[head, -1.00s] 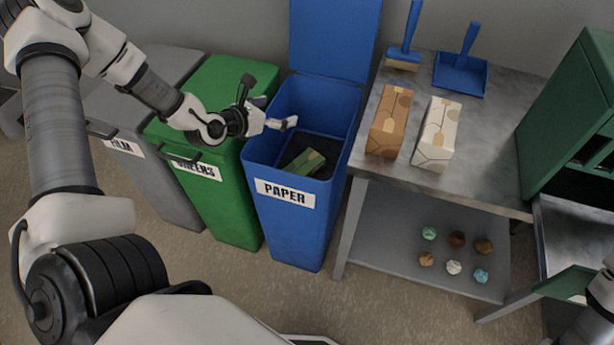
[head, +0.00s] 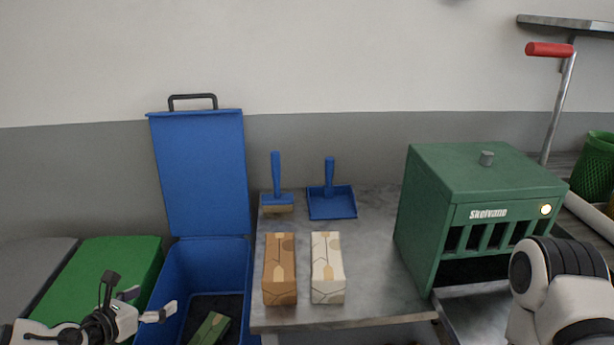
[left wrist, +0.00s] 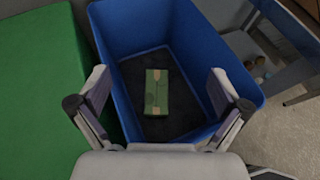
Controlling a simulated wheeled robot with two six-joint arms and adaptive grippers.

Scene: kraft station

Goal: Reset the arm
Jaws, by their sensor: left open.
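My left gripper (head: 146,306) is open and empty at the lower left of the head view, over the near left part of the open blue bin (head: 190,265). In the left wrist view its two fingers (left wrist: 160,105) stand wide apart above the bin. A green carton (head: 211,329) lies on the dark bottom of the bin, apart from the fingers; it also shows in the left wrist view (left wrist: 157,92). My right arm shows at the right edge of the head view, but its gripper is out of view.
A metal table (head: 385,255) holds a brown carton (head: 280,270), a white carton (head: 327,270), a blue brush (head: 276,190) and a blue dustpan (head: 332,203). A green machine (head: 480,195) with a red-handled lever (head: 550,50) stands at right. A closed green bin (head: 100,275) is left.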

